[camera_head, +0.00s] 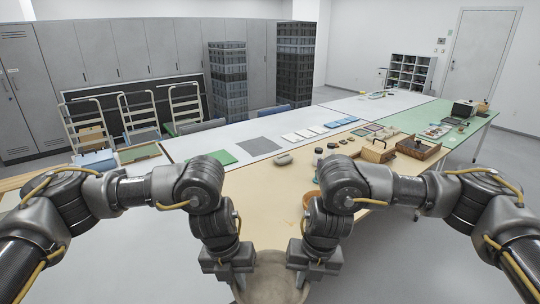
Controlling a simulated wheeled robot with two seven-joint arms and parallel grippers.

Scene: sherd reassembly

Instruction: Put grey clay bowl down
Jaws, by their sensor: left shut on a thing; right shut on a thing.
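The grey clay bowl (268,285) is at the bottom centre of the head view, its lower part cut off by the frame edge. My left gripper (238,286) is shut on the bowl's left side. My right gripper (301,279) is shut on its right side. The bowl is at the near edge of the tan table (270,208). I cannot tell whether it touches the tabletop. The fingertips are partly hidden by the gripper bodies.
An orange-brown pot (311,198) stands just behind my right wrist, partly hidden. Wicker basket (379,152), wooden tray (418,149), a grey stone-like piece (283,160) and small dark jars lie further back. The table's middle is clear.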

